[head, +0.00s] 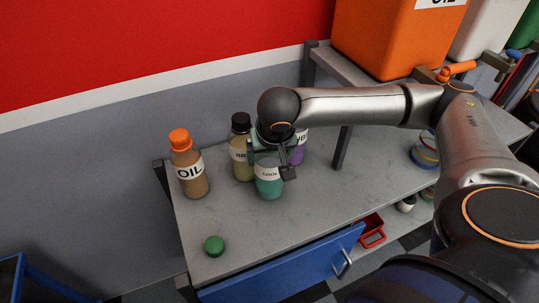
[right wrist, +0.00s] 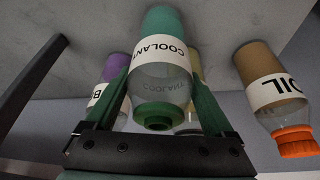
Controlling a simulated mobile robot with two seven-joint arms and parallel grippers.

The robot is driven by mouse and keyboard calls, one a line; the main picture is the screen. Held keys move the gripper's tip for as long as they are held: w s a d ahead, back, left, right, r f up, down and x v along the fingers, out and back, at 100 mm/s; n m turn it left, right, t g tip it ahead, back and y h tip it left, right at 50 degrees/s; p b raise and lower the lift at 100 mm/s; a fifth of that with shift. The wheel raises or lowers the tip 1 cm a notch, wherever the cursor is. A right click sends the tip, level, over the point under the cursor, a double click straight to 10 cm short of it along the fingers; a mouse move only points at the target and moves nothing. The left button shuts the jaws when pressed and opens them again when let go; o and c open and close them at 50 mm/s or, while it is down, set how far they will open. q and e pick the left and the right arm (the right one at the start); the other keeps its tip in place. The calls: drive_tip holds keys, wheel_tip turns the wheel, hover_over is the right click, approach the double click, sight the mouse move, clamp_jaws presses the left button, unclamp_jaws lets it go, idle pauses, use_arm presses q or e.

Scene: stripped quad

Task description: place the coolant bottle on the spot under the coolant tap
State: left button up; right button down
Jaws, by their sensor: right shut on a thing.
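The coolant bottle (head: 268,182), with teal liquid and a white label, is upright on or just above the grey bench. My right gripper (head: 272,150) is shut around its upper part. In the right wrist view the coolant bottle (right wrist: 160,75) sits between the green fingers (right wrist: 158,105), its green neck end towards the camera; whether it is capped is unclear. Whether its base touches the bench is also unclear. A green tank (head: 527,30) stands at the far right edge; no tap or spot under it is visible. My left gripper is not in view.
The oil bottle (head: 188,165) stands left of the coolant bottle. A dark-capped bottle (head: 241,150) and a purple bottle (head: 299,148) are close behind. A green cap (head: 214,246) lies at the front. A shelf post (head: 343,148) and orange tank (head: 385,35) are to the right.

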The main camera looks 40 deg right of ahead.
drive_tip(key=shift+f, duration=0.1)
drive_tip(key=shift+c, duration=0.2)
unclamp_jaws()
drive_tip(key=shift+o, duration=0.2)
